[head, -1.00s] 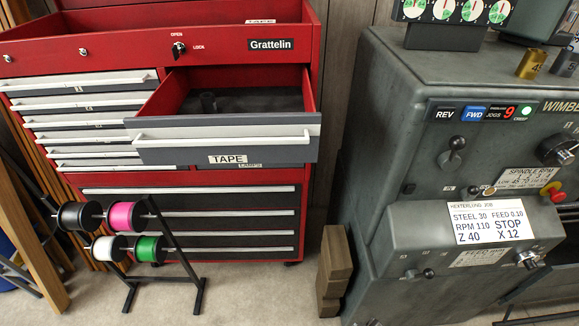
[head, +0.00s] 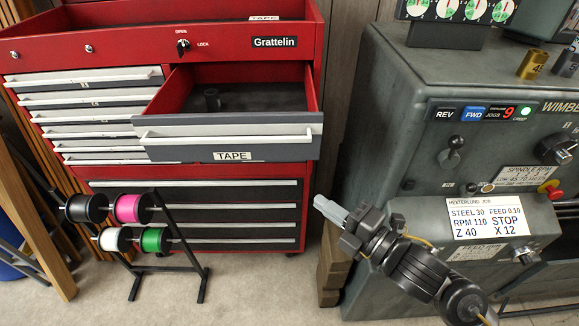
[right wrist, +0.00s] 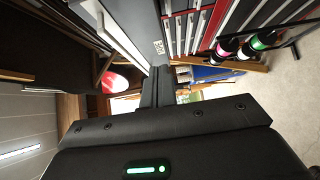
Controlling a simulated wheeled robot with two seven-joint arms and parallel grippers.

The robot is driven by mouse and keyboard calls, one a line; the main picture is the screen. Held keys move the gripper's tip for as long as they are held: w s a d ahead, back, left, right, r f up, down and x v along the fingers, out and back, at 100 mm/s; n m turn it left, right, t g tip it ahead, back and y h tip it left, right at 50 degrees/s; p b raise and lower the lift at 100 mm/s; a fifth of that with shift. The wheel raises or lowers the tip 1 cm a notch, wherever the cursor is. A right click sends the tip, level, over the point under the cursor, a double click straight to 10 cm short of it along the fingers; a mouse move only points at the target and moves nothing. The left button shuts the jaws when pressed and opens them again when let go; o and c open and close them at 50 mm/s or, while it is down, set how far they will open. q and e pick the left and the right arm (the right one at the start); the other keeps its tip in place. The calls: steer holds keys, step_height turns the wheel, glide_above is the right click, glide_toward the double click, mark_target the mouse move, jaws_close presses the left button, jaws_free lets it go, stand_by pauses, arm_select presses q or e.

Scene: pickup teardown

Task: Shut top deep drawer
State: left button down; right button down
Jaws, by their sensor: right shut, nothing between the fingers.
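The top deep drawer (head: 232,136), labelled TAPE, is pulled out of the red tool chest (head: 222,43). In the right wrist view my gripper fingers (right wrist: 158,88) point toward the chest's drawer fronts (right wrist: 190,30), seen sideways. My left gripper is not in view.
A rack of coloured spools (head: 130,208) stands on the floor at the chest's left front. A grey lathe (head: 400,130) stands close on the right, with wooden blocks (head: 332,262) at its foot. Carpet (head: 250,290) before the chest is clear.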

steer(key=p, duration=0.3)
glide_toward(278, 159)
steer(key=x, duration=0.5)
steer(key=shift+a+r, duration=0.2)
steer(key=shift+a, duration=0.2)
steer(key=shift+w+f, duration=0.15)
steer(key=shift+w, duration=0.15)
steer(key=shift+d, duration=0.1)
